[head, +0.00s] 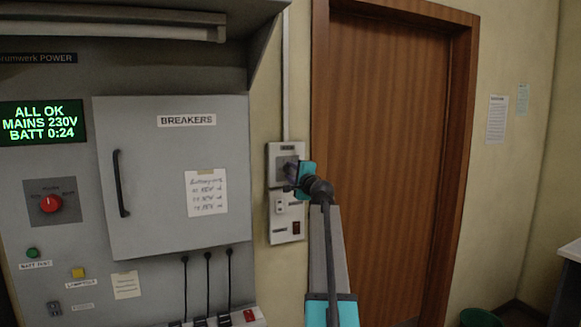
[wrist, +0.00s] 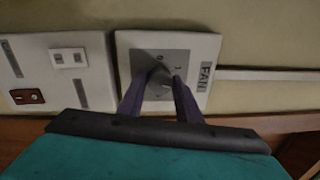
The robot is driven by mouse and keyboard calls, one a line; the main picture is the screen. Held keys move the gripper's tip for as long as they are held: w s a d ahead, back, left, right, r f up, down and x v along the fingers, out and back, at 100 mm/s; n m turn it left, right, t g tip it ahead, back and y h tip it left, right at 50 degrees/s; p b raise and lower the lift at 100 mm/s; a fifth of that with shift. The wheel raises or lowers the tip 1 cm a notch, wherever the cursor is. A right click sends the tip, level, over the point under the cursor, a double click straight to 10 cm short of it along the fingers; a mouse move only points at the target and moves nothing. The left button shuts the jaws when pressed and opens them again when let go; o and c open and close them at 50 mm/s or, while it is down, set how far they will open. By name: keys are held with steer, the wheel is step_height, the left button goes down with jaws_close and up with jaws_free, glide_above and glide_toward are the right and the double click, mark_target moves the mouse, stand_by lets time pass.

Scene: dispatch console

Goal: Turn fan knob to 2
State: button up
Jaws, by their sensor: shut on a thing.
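The fan knob (wrist: 157,86) is a grey dial on a grey square in a white plate (wrist: 128,46) labelled FAN (wrist: 206,76); the wrist view shows this panel turned sideways. A 0 and a 1 are legible by the dial; other marks and the pointer are hidden or too blurred to read. My gripper (wrist: 160,80) is shut on the knob, one dark finger on each side of it. In the head view my gripper (head: 293,180) reaches the upper part of the wall panel beside the door frame and hides the knob.
A brown door (head: 391,130) is on the right, with a green bin (head: 480,318) beyond.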

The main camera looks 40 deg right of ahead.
steer(key=shift+m+p, duration=0.8)
steer(key=shift+m, duration=0.4)
steer(key=o, duration=1)
steer(key=shift+o, duration=0.2)
steer(key=shift+s+a, duration=0.1)
steer(key=shift+s, duration=0.05)
steer(key=b+v, duration=0.3)
steer(key=v, duration=1)
steer(key=shift+s+a, duration=0.2)
